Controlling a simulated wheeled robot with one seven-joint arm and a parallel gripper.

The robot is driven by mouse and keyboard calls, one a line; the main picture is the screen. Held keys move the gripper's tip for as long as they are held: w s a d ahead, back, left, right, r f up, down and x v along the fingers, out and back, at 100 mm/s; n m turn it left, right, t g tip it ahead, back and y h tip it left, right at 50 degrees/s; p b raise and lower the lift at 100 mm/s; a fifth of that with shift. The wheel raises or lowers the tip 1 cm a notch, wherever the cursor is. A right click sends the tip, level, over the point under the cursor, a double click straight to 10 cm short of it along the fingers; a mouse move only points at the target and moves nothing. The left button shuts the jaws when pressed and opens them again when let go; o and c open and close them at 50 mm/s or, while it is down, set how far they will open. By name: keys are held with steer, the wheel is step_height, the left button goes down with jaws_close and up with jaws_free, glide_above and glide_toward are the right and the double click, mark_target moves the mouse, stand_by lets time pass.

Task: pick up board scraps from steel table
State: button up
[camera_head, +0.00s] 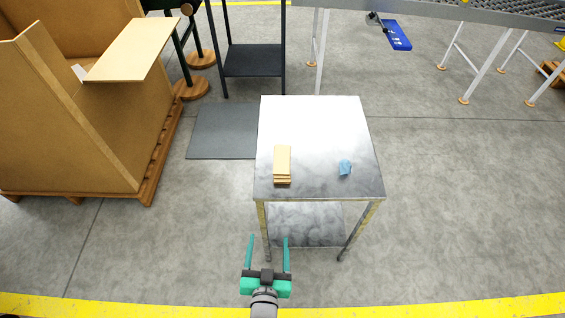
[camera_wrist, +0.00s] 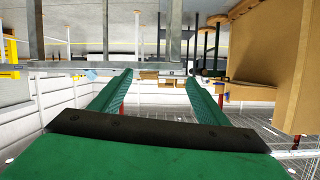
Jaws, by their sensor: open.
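A small stack of tan board scraps (camera_head: 282,163) lies on the left part of the steel table (camera_head: 310,120), near its front edge. Small tan shapes that may be the scraps show at the table edge in the wrist view, between the fingers. My gripper (camera_head: 268,241) is in front of the table, apart from it, with its two green fingers spread and nothing between them. The fingers (camera_wrist: 158,82) also show in the wrist view, pointing toward the table edge.
A crumpled blue thing (camera_head: 345,167) lies on the table, right of the scraps. A large cardboard box (camera_head: 90,130) stands on a wooden pallet at the left. A grey mat (camera_head: 220,132) lies left of the table. A conveyor (camera_head: 470,14) runs along the back right. Floor right of the table is clear.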

steer(key=w+d+r, duration=0.1)
steer(key=w+r, duration=0.1)
steer(key=w, duration=0.9)
steer(key=n, duration=0.2)
glide_toward(282, 162)
steer(key=shift+w+d+r+g, duration=0.3)
steer(key=shift+w+r+g, duration=0.05)
steer(key=shift+g, duration=0.05)
steer(key=shift+w, duration=0.3)
steer(key=x, duration=0.3)
steer(key=shift+w+a+f, duration=0.2)
steer(key=shift+w+a, duration=0.05)
steer(key=shift+a, duration=0.1)
steer(key=shift+x, duration=3.4)
steer(key=shift+d, duration=0.1)
